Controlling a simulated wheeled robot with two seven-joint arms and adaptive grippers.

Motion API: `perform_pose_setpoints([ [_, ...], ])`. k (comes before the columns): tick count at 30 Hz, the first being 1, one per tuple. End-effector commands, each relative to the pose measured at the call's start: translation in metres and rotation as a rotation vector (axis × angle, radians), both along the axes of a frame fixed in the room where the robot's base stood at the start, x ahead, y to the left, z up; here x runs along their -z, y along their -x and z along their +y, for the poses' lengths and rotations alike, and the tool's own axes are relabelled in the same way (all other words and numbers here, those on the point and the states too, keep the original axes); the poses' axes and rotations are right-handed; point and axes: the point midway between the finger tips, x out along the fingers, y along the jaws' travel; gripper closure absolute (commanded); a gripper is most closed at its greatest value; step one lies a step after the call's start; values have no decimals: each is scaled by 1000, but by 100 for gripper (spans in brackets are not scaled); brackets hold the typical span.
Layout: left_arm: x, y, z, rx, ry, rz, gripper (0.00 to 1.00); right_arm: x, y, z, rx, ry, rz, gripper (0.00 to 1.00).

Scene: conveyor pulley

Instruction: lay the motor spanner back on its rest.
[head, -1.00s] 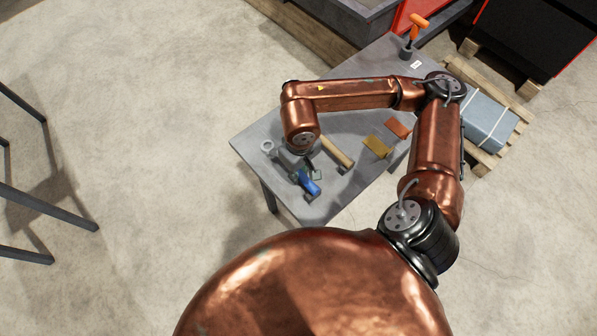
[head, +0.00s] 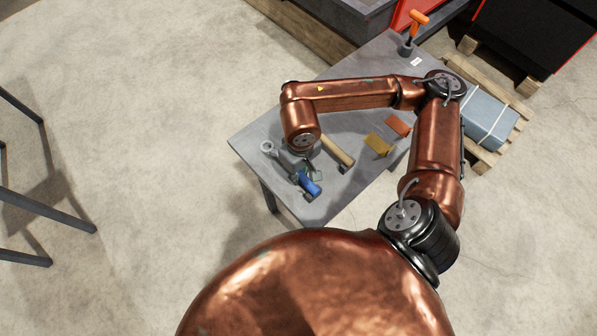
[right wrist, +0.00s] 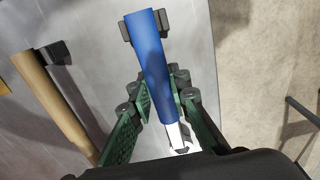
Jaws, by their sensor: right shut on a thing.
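The spanner has a blue handle (head: 309,184) and a grey ring end (head: 268,148). In the right wrist view the handle (right wrist: 160,70) points up and away, with its silver shank low between the fingers. A dark rest (right wrist: 146,25) with a prong on each side lies under the handle's far end. I cannot tell whether the handle touches it. My left gripper is out of view.
A wooden-handled tool (head: 338,151) lies beside the spanner on its own dark support. Yellow (head: 377,144) and orange (head: 398,126) blocks are farther right on the grey table (head: 258,133). An orange-handled tool (head: 418,20) stands upright at the far end.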

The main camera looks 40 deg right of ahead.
Motion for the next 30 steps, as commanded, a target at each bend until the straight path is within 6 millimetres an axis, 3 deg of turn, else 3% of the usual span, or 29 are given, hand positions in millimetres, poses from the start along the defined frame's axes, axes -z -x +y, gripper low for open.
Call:
perform_pose_setpoints([
  [12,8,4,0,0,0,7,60,8,0,0,0,0,-1,100],
  [13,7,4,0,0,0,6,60,7,0,0,0,0,-1,81],
  [21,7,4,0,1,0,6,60,7,0,0,0,0,-1,63],
  [30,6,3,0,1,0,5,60,5,0,0,0,0,0,63],
])
